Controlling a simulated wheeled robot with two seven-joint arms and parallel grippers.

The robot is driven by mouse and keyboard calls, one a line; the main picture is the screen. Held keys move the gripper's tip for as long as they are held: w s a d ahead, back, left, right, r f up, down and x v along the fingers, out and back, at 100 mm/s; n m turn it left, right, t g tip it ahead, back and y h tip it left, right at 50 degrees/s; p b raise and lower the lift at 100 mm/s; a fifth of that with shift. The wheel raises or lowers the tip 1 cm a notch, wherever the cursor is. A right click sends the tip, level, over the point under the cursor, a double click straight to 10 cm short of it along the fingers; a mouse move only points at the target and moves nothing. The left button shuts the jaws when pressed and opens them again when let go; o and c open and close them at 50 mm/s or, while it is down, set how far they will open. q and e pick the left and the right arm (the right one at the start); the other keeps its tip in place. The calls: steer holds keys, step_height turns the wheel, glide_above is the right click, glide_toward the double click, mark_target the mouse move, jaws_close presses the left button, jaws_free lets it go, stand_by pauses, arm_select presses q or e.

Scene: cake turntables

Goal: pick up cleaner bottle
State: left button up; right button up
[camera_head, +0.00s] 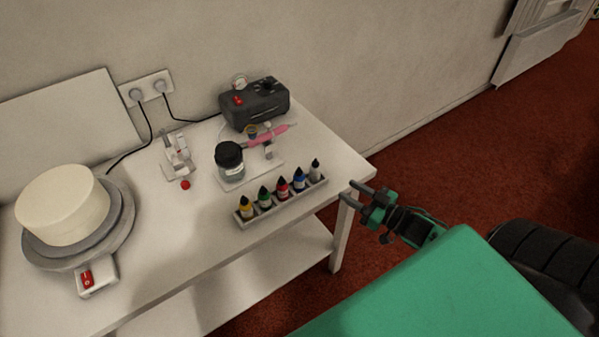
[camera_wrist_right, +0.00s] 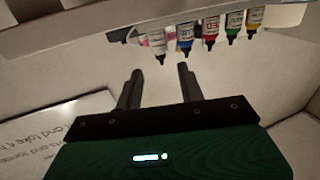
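A row of small dropper bottles with dark tips stands in a pale rack (camera_head: 284,203) near the table's front right edge. The end bottle with a pale body (camera_head: 315,170) looks like the cleaner bottle, but its label is too small to read surely. In the right wrist view, upside down, this pale bottle (camera_wrist_right: 157,42) is leftmost, beyond the fingertips. My right gripper (camera_head: 350,190) is open and empty, just right of the rack and apart from the bottles; its two fingers also show in the wrist view (camera_wrist_right: 159,72). My left gripper is out of view.
Yellow (camera_head: 246,208), green (camera_head: 264,198), red (camera_head: 283,190) and blue (camera_head: 299,179) bottles share the rack. Behind are a black-lidded jar (camera_head: 230,160), a pink airbrush (camera_head: 270,135) and a black compressor (camera_head: 254,104). A cake (camera_head: 62,204) stands on a turntable at left.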

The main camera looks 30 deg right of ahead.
mark_target(319, 169)
steer(key=p+x, duration=0.1)
steer(key=x, duration=0.6)
steer(key=shift+d, duration=0.15)
steer(key=shift+w, duration=0.5)
steer(key=shift+w+a+r, duration=0.1)
steer(key=shift+w+a, duration=0.2)
steer(key=shift+w, duration=0.05)
steer(key=p+x, duration=0.1)
steer(key=x, duration=0.2)
steer(key=shift+r, duration=0.15)
steer(key=shift+p+x, duration=0.35)
steer(key=shift+x, duration=0.4)
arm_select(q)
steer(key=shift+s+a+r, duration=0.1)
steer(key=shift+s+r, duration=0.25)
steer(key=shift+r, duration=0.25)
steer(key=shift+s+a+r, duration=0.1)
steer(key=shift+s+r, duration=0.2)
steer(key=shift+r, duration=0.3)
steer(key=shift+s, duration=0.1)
arm_select(e)
steer(key=c, duration=0.4)
